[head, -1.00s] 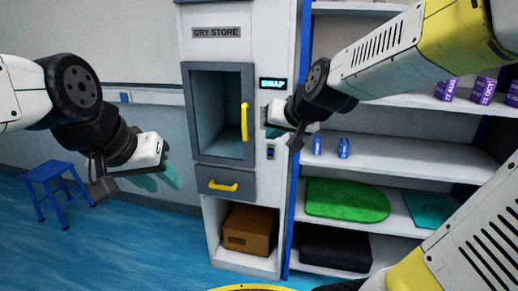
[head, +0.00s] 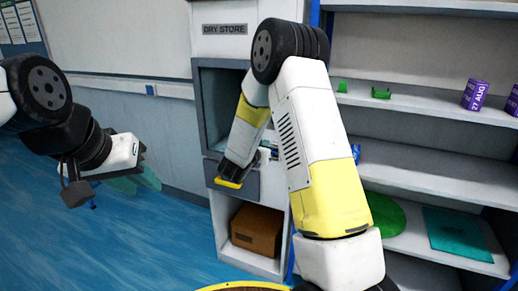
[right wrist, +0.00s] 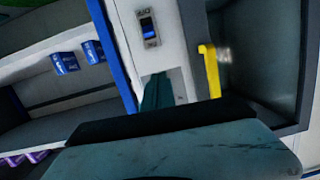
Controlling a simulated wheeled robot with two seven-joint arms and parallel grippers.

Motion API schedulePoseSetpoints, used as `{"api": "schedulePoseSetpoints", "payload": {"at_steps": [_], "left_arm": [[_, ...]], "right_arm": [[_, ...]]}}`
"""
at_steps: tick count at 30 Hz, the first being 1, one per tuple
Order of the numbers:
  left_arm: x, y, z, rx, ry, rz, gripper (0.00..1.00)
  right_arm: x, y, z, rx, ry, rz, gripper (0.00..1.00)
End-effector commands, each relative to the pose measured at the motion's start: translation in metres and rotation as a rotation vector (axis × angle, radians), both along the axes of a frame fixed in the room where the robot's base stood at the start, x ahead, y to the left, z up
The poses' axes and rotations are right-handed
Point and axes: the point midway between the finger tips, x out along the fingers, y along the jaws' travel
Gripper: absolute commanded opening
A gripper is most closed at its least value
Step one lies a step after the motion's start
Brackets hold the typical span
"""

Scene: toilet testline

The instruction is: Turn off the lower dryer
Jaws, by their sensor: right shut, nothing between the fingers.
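The DRY STORE cabinet (head: 224,45) stands ahead; my right arm covers much of its front. In the right wrist view a small switch (right wrist: 148,28) with a dark rocker and a lit blue part sits on the pale panel, beside the cabinet's yellow handle (right wrist: 210,71). My right gripper (right wrist: 157,93) is shut and empty, its teal tip close to the panel on the near side of the switch; I cannot tell whether it touches. The switch is hidden in the head view. My left gripper (head: 137,183) appears open and empty, well left of the cabinet.
A drawer with a yellow handle (head: 228,183) is below the cabinet opening. A brown box (head: 256,231) sits in the bottom bay. Blue floor is clear at the left.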

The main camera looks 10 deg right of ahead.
Motion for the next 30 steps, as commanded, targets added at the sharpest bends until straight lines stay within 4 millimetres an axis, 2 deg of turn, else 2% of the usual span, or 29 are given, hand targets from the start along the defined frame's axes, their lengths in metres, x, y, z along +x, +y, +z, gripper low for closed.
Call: {"api": "schedulePoseSetpoints", "payload": {"at_steps": [6, 19, 23, 30], "left_arm": [[0.000, 0.000, 0.000, 0.000, 0.000, 0.000, 0.36], [0.000, 0.000, 0.000, 0.000, 0.000, 0.000, 0.36], [0.000, 0.000, 0.000, 0.000, 0.000, 0.000, 0.36], [0.000, 0.000, 0.000, 0.000, 0.000, 0.000, 0.36]], "right_arm": [[-0.004, -0.005, -0.011, -0.056, -0.009, -0.047, 0.00], [0.001, -0.009, -0.012, -0.057, -0.010, -0.050, 0.00], [0.015, -0.019, -0.014, -0.056, -0.011, -0.052, 0.00], [0.056, -0.048, -0.023, -0.055, -0.011, -0.052, 0.00]]}}
